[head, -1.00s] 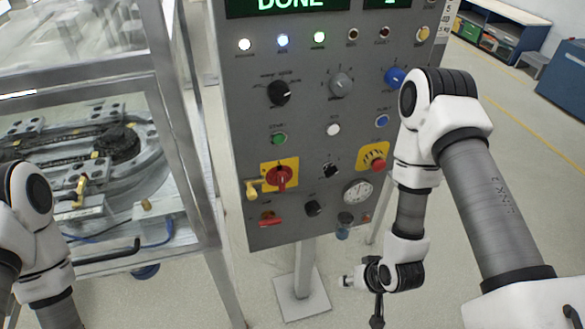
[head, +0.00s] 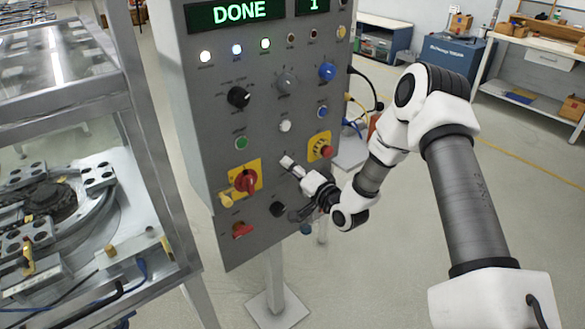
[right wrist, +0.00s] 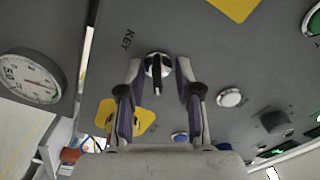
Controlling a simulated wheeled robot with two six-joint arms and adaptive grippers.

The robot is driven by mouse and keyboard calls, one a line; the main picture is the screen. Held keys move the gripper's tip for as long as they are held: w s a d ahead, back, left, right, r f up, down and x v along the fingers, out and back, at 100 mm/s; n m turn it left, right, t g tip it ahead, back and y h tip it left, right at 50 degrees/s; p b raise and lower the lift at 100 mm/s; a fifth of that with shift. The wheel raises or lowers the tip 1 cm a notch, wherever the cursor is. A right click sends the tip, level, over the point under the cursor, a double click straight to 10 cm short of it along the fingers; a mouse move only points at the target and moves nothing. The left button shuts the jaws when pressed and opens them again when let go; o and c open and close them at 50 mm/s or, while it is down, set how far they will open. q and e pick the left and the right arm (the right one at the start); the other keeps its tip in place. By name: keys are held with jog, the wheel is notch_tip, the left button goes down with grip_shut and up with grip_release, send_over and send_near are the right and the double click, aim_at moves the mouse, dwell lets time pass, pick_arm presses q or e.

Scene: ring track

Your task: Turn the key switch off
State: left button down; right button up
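The key switch (right wrist: 158,65) is a round silver lock with a dark key in it, beside the printed word KEY in the right wrist view. The key's flat bow runs up and down in that picture. My right gripper (right wrist: 160,68) is open, with one finger on each side of the key and a gap on both sides. My left gripper is not in view.
Around the gripper on the panel are a white button (head: 285,126), a red rotary switch on yellow (head: 246,181), a red emergency stop on yellow (head: 326,151) and a black knob (head: 277,209). The display (head: 240,12) reads DONE. A metal-framed machine (head: 140,120) stands at left.

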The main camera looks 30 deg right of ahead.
jog(key=shift+d+f, duration=0.15)
grip_shut()
jog(key=shift+n, duration=0.4)
jog(key=n, duration=1.1)
dwell(0.4)
grip_release()
